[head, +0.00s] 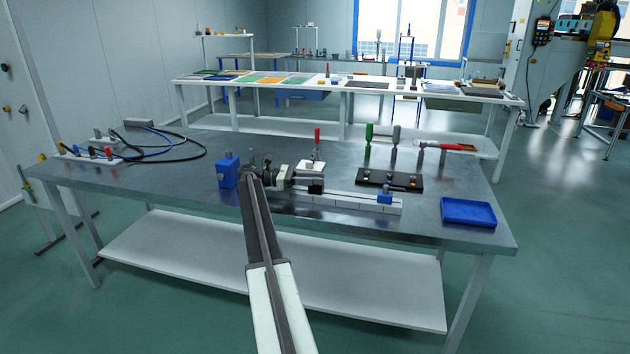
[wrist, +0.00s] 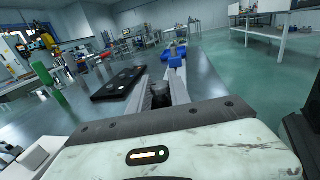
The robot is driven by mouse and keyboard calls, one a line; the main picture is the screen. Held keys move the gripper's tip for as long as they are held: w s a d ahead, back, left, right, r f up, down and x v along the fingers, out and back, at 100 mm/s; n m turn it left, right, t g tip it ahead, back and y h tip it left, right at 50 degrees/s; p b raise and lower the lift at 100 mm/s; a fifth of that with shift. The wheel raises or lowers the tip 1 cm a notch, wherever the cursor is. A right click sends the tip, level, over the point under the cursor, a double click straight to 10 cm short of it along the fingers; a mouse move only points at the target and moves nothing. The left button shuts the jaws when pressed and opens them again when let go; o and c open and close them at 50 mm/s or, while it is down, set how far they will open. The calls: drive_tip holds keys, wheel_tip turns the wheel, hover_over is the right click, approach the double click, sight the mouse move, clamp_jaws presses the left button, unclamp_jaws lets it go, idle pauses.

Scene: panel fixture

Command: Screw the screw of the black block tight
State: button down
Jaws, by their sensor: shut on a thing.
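The black block (head: 309,188) with a pale top sits at the left end of a light rail on the table in the head view. My gripper reaches it from the left, and its fingertips (wrist: 162,86) point along the rail in the wrist view. A dark round piece (wrist: 160,98), which looks like the screw, sits between the two fingers, and they are shut on it. The screw's seat and the block's near face are hidden behind my gripper and wrist. How deep the screw sits cannot be seen.
A blue block (head: 228,171) stands left of my wrist. A smaller blue block (head: 385,197) sits at the rail's (head: 345,203) right end. A black plate (head: 390,180), upright tools and a blue tray (head: 468,212) lie right. Cables (head: 165,140) loop at the left.

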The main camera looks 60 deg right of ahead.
idle(0.4)
drive_tip(key=c, duration=1.2)
unclamp_jaws()
drive_tip(key=shift+w, duration=0.1)
